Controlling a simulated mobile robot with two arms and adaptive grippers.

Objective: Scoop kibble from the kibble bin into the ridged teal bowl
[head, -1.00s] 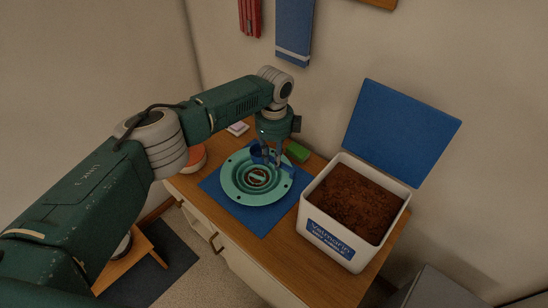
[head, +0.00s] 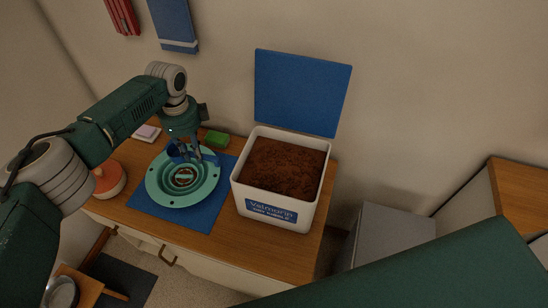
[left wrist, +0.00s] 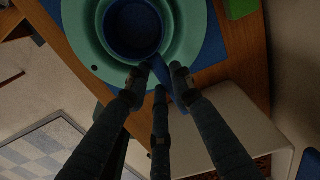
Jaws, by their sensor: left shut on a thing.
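The ridged teal bowl (head: 157,190) sits on a blue mat (head: 203,217) on the wooden cabinet top. A little brown kibble (head: 183,175) shows around its centre. My left gripper (head: 197,153) is over the far side of the bowl, shut on the handle of a blue scoop (head: 175,151). In the left wrist view the scoop (left wrist: 133,28) is over the bowl (left wrist: 85,35), its handle between the fingers (left wrist: 157,88). I see no kibble in the scoop. The white kibble bin (head: 270,212), right of the bowl, holds brown kibble (head: 285,168). My right gripper is out of view.
The bin's blue lid (head: 300,92) stands open against the wall. A green block (head: 216,138) lies behind the bowl. A reddish round container (head: 109,180) and a pale stack (head: 146,132) are to its left. A grey box (head: 392,235) stands right of the cabinet.

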